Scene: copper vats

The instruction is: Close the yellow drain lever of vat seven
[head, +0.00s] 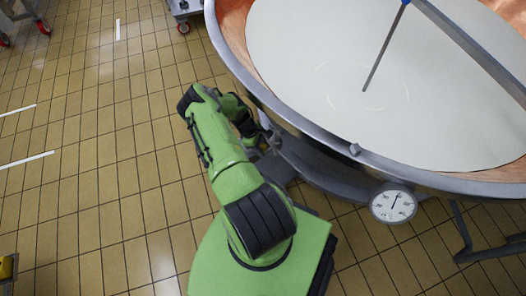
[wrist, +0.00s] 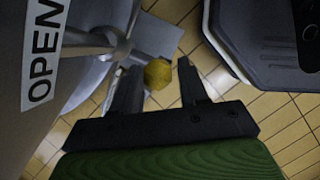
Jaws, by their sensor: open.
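In the wrist view a yellow knob (wrist: 158,75), seemingly the end of the drain lever, sits between the fingertips of my gripper (wrist: 157,68). The fingers are open on either side of it; I cannot tell whether either touches it. A label reading OPEN (wrist: 43,55) is on the grey surface at left, beside a metal pipe or shaft (wrist: 100,42). In the head view my gripper (head: 268,140) is by the underside of the large copper vat (head: 232,22), and the lever is hidden there. No vat number shows.
The vat holds white liquid (head: 330,60) with a blue-tipped rod (head: 385,45) in it. A round dial gauge (head: 393,203) hangs at its rim. A grey, dark-topped object (wrist: 255,40) stands at right in the wrist view. The tiled floor (head: 90,150) at left is mostly clear.

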